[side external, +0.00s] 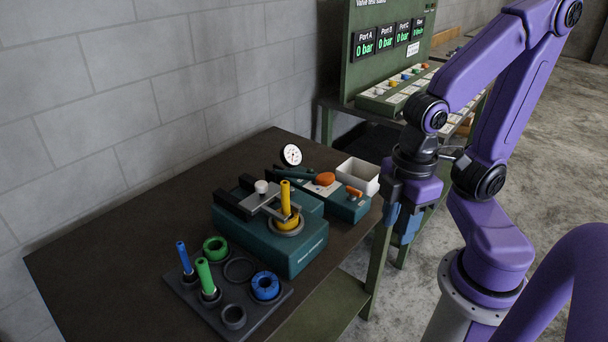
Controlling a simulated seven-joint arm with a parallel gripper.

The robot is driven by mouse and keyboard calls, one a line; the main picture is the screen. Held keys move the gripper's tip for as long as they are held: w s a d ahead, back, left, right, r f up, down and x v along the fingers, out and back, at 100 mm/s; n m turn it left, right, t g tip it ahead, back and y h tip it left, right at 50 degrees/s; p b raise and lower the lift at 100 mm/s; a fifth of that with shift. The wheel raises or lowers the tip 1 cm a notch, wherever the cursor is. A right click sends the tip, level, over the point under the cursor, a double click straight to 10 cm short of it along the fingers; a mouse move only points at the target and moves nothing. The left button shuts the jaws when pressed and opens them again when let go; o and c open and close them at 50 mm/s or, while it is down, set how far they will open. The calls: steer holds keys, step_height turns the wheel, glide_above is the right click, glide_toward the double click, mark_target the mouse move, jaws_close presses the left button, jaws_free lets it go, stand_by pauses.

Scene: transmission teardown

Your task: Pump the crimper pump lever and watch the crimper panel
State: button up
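The teal pump unit (346,208) stands at the back right of the dark table. A dark lever bar (292,174) lies low along it, with an orange grip or knob (325,178) close to its right end; I cannot tell whether they are joined. A second orange handle (354,191) sits further right. A round white gauge (291,155) stands behind; its needle is too small to read. No separate crimper panel is clearly identifiable. My gripper (403,228) points down beyond the table's right edge, apart from the lever. Its finger gap is unclear, and I see nothing held.
A teal press block (300,252) holds a yellow part (286,199). A dark tray (190,297) with blue and green parts lies in front. A white bin (358,174) stands near my gripper. Behind, a green valve test stand (375,18) reads 0 bar on its ports.

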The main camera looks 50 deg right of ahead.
steer(key=c, duration=0.4)
steer(key=shift+w, duration=0.3)
jaws_close()
steer(key=w+d+r+m, duration=0.1)
steer(key=w+m, duration=0.3)
steer(key=w, duration=0.3)
steer(key=w+d+r+m, duration=0.2)
steer(key=w+m, duration=0.1)
steer(key=w, duration=0.5)
steer(key=w+d+m, duration=0.6)
steer(key=w+d, duration=0.3)
steer(key=d, duration=0.1)
steer(key=shift+s+a+f, duration=0.1)
steer(key=shift+f, duration=3.45)
